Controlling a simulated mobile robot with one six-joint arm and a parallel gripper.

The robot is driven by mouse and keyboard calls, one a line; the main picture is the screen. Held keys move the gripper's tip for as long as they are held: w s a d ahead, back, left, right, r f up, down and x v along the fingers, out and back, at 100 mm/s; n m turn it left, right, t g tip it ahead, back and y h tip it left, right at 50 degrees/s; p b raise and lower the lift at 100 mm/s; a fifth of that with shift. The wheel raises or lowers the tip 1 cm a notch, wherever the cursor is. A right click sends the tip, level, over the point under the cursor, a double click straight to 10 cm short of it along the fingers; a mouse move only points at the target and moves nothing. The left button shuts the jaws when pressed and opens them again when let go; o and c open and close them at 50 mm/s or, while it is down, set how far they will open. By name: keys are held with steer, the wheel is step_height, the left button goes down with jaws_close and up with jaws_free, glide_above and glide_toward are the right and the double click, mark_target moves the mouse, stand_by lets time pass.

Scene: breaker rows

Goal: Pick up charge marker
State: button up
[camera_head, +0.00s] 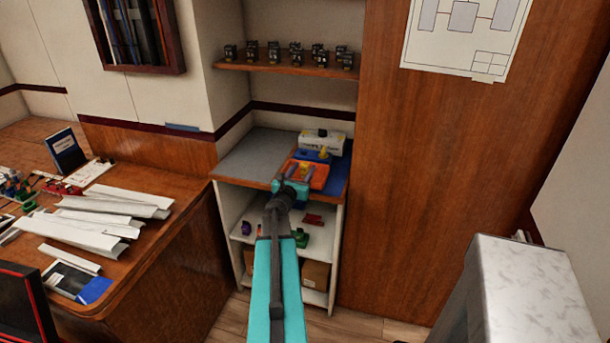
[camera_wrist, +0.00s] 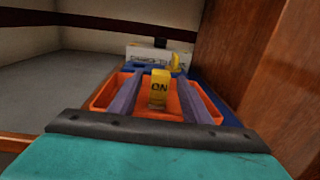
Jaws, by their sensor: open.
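A yellow block marked "ON" (camera_wrist: 160,88) stands upright in an orange tray (camera_wrist: 100,97) in the wrist view. My gripper (camera_wrist: 157,98) is open, with one finger on each side of this block; I cannot tell whether either finger touches it. A second yellow piece (camera_wrist: 175,62) stands farther back, by a white box (camera_wrist: 145,52) with dark lettering that is partly hidden. No label names either piece as the charge marker. In the head view my gripper (camera_head: 291,187) is at the front of the orange tray (camera_head: 319,180), on the shelf top.
A blue tray (camera_head: 312,155) lies behind the orange one. The grey left part of the shelf top (camera_head: 250,155) is clear. A wooden panel (camera_head: 430,180) rises close on the right. Small black breakers (camera_head: 295,50) line the shelf above. A lower shelf holds small coloured pieces.

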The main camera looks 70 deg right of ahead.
mark_target(303, 163)
jaws_close()
steer(key=shift+r, duration=0.2)
stand_by(0.3)
steer(key=shift+r+b, duration=0.3)
steer(key=shift+r, duration=0.6)
steer(key=shift+s+a+r, duration=0.1)
steer(key=shift+a+r, duration=0.3)
steer(key=shift+r, duration=0.25)
steer(key=a, duration=0.1)
steer(key=a+b, duration=0.1)
steer(key=a, duration=0.3)
steer(key=shift+s+r+b, duration=0.25)
steer(key=shift+s+b, duration=0.05)
steer(key=shift+b, duration=0.05)
steer(key=a, duration=0.1)
steer(key=p, duration=0.1)
steer(key=a, duration=0.1)
steer(key=shift+s+a+r, duration=0.15)
steer(key=shift+a+r, duration=0.1)
steer(key=shift+a, duration=0.05)
